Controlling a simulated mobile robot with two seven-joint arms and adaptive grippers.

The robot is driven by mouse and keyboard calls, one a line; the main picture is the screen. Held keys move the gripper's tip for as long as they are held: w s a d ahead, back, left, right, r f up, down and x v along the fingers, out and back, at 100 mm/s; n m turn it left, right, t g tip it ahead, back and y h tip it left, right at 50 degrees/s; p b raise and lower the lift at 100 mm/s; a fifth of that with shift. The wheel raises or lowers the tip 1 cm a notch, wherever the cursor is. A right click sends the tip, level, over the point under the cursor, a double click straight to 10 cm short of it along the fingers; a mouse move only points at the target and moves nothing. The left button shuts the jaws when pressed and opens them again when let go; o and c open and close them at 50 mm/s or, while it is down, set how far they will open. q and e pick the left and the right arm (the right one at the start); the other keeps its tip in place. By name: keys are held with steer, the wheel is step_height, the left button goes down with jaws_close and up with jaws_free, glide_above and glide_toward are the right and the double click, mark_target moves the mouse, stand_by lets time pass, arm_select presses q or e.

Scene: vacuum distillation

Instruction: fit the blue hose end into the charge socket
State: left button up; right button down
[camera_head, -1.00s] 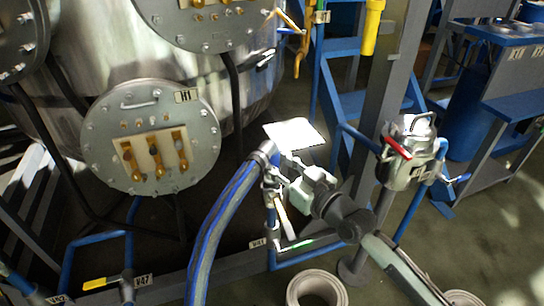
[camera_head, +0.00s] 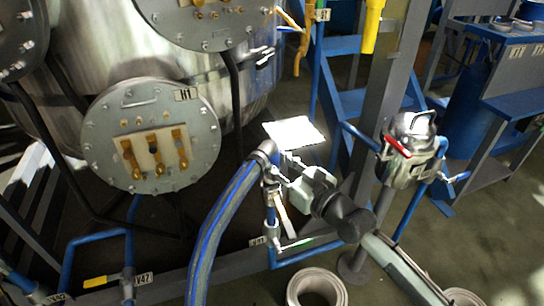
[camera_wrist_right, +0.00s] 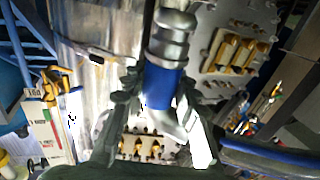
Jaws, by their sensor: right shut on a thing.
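The thick blue hose (camera_head: 222,222) rises from the bottom edge in the head view and curves right to its upper end. My right gripper (camera_head: 276,172) is shut on the hose end there, below a white plate. In the right wrist view, a blue sleeve (camera_wrist_right: 160,86) sits between the fingers of my right gripper (camera_wrist_right: 160,98), with a silver stepped fitting (camera_wrist_right: 172,35) directly beyond it. I cannot tell whether that fitting belongs to the hose end or is the charge socket. I cannot otherwise make out the socket. My left gripper is not in view.
The steel vessel with a round flange marked H1 (camera_head: 150,137) stands left. The white plate (camera_head: 294,132) is close above my right gripper. A grey post (camera_head: 383,100) and a metal pot with a red handle (camera_head: 408,150) stand right. Blue pipes run below.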

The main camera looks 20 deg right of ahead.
steer(key=shift+r+p, duration=0.1)
steer(key=shift+p, duration=0.35)
stand_by(1.1)
steer(key=shift+f+b, duration=1.5)
steer(key=shift+f, duration=0.8)
steer(key=c, duration=1.1)
jaws_free()
steer(key=shift+f, duration=0.15)
steer(key=v, duration=1.2)
